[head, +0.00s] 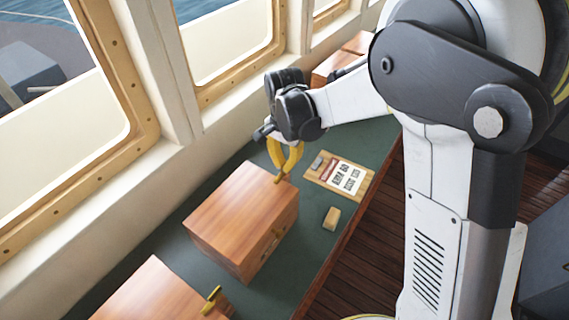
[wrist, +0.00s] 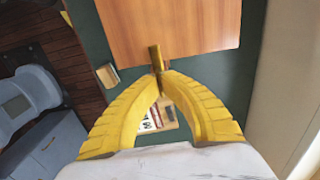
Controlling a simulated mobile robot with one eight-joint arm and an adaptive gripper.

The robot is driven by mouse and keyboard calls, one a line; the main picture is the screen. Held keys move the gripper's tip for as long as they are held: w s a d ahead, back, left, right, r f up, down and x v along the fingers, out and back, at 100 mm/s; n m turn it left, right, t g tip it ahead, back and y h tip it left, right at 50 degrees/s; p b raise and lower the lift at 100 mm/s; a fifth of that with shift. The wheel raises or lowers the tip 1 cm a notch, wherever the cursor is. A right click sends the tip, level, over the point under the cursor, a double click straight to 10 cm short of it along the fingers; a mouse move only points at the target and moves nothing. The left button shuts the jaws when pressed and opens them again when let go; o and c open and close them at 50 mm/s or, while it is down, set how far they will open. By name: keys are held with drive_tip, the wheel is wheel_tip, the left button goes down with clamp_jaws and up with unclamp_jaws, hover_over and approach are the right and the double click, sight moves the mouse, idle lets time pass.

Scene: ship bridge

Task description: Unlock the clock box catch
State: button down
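A polished wooden box (head: 230,205) stands on the green counter in the middle of the head view. Its top fills the upper part of the wrist view (wrist: 170,25). A small brass catch (wrist: 155,57) sticks out at the box's edge by my fingertips. My gripper (head: 282,172) has yellow fingers and is at the box's far right end. In the wrist view its fingers (wrist: 160,75) bow outward and come together at the tips on the brass catch. The fingertips hide part of the catch, and whether it is turned cannot be told.
A second wooden box (head: 150,295) with a brass catch (head: 212,298) stands at the lower left. Another box (head: 335,65) is at the back. A clipboard with a printed card (head: 340,178) and a small wooden block (head: 331,218) lie on the counter (head: 300,250). Windows line the left.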

drive_tip(key=shift+n, duration=0.3)
drive_tip(key=n+b, duration=0.1)
drive_tip(key=n, duration=0.2)
drive_tip(key=shift+f+n+b, duration=0.1)
drive_tip(key=shift+n+b, duration=0.3)
drive_tip(key=n+b, duration=0.1)
drive_tip(key=n, duration=0.3)
drive_tip(key=n+b, duration=0.1)
drive_tip(key=n, duration=0.4)
drive_tip(key=shift+n+b, duration=0.3)
drive_tip(key=shift+n, duration=1.9)
drive_tip(key=c, duration=1.6)
unclamp_jaws()
